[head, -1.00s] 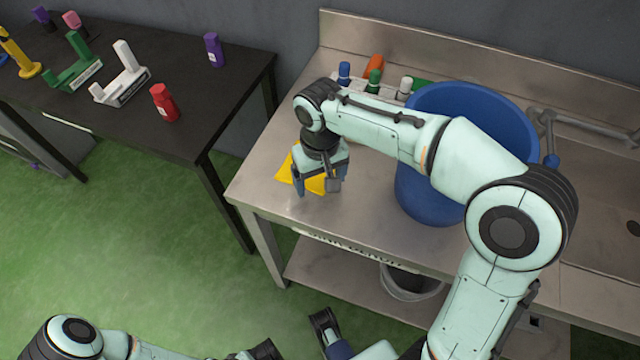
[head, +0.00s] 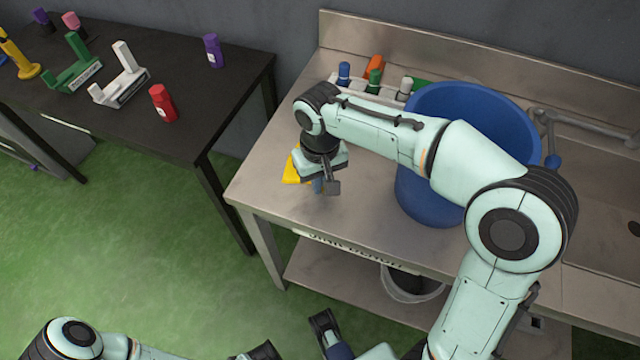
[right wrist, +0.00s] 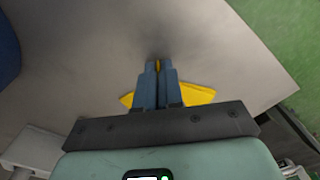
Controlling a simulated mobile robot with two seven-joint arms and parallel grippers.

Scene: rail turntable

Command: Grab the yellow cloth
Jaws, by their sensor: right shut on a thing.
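The yellow cloth (head: 292,172) lies at the left part of the steel counter, mostly hidden in the head view under my right gripper (head: 318,186). In the right wrist view, the blue fingers of my right gripper (right wrist: 159,68) are close together on the cloth (right wrist: 199,95). Yellow shows between the fingertips and spreads out on both sides of the fingers. Part of my left arm shows at the bottom left of the head view. The state of its jaws is unclear there.
A large blue bin (head: 425,195) stands on the steel counter (head: 262,190), right of my right gripper. Several small bottles stand behind, including a green-capped one (head: 374,82). A black table (head: 195,125) at left holds a red bottle (head: 163,102) and a purple bottle (head: 213,50).

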